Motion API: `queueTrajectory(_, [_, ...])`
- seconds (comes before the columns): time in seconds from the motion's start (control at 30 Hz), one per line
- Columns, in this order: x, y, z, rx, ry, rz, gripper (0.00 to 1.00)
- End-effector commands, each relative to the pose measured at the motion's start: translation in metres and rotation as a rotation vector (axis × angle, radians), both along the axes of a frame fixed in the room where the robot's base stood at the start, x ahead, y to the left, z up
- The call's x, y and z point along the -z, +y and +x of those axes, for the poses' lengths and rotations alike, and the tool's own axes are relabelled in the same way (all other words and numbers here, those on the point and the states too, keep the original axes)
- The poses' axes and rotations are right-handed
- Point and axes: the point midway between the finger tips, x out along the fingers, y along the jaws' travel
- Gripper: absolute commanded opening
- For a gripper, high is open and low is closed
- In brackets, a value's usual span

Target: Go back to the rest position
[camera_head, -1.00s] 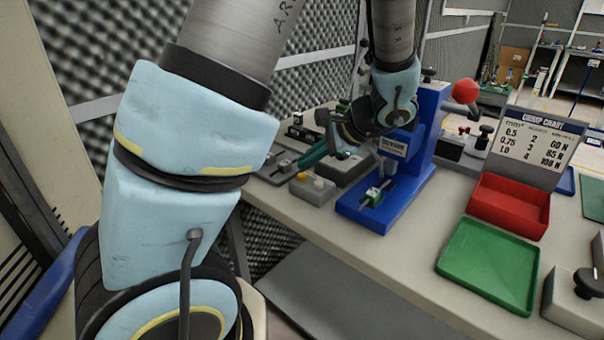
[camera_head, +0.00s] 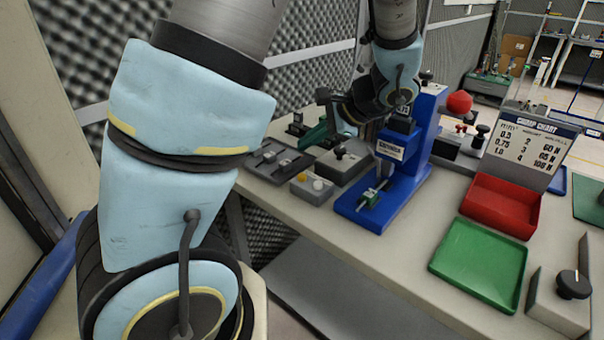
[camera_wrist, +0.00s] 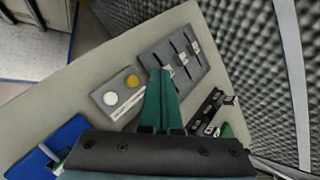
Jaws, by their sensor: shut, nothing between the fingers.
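My gripper (camera_wrist: 162,98) has green fingers that are closed together with nothing between them. In the wrist view it points over the bench, above the area between a grey button box (camera_wrist: 118,97) and a slotted dark grey block (camera_wrist: 178,62). In the head view my gripper (camera_head: 308,138) is at the back left of the bench, left of the blue press (camera_head: 402,170) and above the bench surface. My forearm partly covers the press's upper part.
A red tray (camera_head: 500,205) and a green tray (camera_head: 478,265) lie right of the press. A chart board (camera_head: 535,150) stands behind them. The press has a red ball knob (camera_head: 459,102). A grey foam wall (camera_head: 310,75) rises close behind the arm.

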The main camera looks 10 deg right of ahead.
Motion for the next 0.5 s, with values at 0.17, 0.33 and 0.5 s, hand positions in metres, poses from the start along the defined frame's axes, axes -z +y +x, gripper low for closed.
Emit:
queueTrajectory(0.17, [0.0, 0.0, 0.0, 0.0, 0.0, 0.0, 0.0])
queueTrajectory(0.33, [0.002, 0.007, -0.002, -0.027, 0.01, -0.02, 0.0])
queueTrajectory(0.5, [0.013, 0.044, -0.017, -0.21, 0.065, -0.164, 0.0])
